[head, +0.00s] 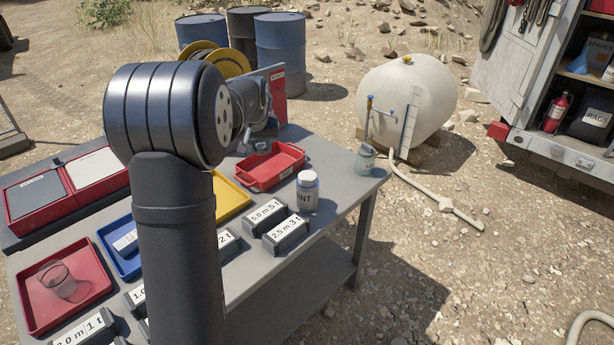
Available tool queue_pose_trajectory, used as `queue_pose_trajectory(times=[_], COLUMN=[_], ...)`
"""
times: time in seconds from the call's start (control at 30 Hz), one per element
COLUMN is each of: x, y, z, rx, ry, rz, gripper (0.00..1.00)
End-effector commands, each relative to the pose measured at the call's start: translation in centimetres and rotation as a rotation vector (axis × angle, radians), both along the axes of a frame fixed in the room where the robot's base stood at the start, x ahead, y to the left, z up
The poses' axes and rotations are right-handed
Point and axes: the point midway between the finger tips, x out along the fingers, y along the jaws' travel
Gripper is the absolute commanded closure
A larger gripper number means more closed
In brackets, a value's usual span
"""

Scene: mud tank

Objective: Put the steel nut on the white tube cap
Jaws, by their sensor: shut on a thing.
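I see my arm's large elbow close in front. Beyond it, at the back of the grey bench (330,210), are grey parts that look like my wrist. My gripper (244,146) seems to point down there, small and partly hidden behind the elbow, left of the red open tray (289,158). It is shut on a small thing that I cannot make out. I cannot pick out the steel nut or the white tube cap; the arm covers much of the bench.
A white-lidded jar (308,190) and labelled dark blocks (286,236) stand right of my arm. A glass jar (365,160) stands at the bench's right corner. A clear beaker (60,281) is in the left red tray (36,317). Blue (113,235) and yellow (229,206) trays flank my arm.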

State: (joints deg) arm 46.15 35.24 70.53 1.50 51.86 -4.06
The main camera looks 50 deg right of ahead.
Motion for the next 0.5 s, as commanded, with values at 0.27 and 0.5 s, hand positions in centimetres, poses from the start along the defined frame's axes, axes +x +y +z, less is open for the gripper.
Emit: queue_pose_trajectory(times=[0.27, 0.5], x=[-12.2, -18.7], y=[-7.5, -10.1], z=[1.3, 1.9], rx=[-0.002, -0.001], ry=[-0.002, -0.002], rz=[-0.189, -0.283], gripper=[0.92, 0.92])
